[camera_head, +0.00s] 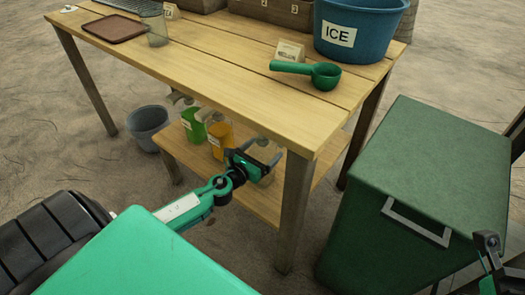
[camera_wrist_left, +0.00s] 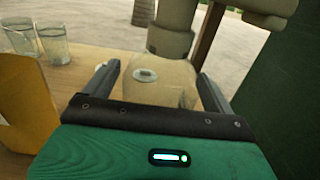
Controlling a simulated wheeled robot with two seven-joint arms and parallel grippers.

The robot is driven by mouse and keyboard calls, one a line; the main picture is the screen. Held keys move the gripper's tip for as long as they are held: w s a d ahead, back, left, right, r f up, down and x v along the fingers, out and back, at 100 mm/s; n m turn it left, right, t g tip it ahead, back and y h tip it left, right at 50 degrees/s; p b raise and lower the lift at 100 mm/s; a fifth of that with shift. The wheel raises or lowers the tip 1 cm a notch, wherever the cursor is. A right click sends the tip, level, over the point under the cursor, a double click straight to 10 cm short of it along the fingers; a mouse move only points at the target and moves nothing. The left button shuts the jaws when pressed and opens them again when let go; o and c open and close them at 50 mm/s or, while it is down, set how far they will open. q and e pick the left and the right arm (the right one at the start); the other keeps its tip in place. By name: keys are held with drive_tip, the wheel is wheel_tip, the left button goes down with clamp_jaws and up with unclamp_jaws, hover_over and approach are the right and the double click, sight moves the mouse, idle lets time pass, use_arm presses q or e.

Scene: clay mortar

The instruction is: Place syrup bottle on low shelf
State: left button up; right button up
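A pale, see-through syrup bottle (camera_head: 266,177) with a beige pump top stands at the right end of the low shelf (camera_head: 250,203). The left wrist view shows this bottle (camera_wrist_left: 160,82) upright between the fingers of my left gripper (camera_wrist_left: 158,85). The fingers stand wide apart, one on each side, with narrow gaps beside the bottle. In the head view my left gripper (camera_head: 263,157) is under the tabletop edge and hides part of the bottle. My right gripper (camera_head: 488,243) is only partly visible at the lower right edge.
Green (camera_head: 194,127) and orange (camera_head: 219,139) bottles stand left on the shelf. Glasses (camera_wrist_left: 40,42) show in the wrist view. A table leg (camera_head: 294,212) and green bin (camera_head: 415,170) are close on the right. Above are the tabletop (camera_head: 215,75), scoop (camera_head: 322,75) and ice bucket (camera_head: 365,40).

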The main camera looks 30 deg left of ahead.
use_arm(q)
drive_tip(key=shift+r, duration=0.1)
drive_tip(key=shift+r, duration=0.2)
drive_tip(key=s+b, duration=0.1)
drive_tip(key=s, duration=1.1)
drive_tip(key=shift+a, duration=0.45)
drive_tip(key=shift+f, duration=0.1)
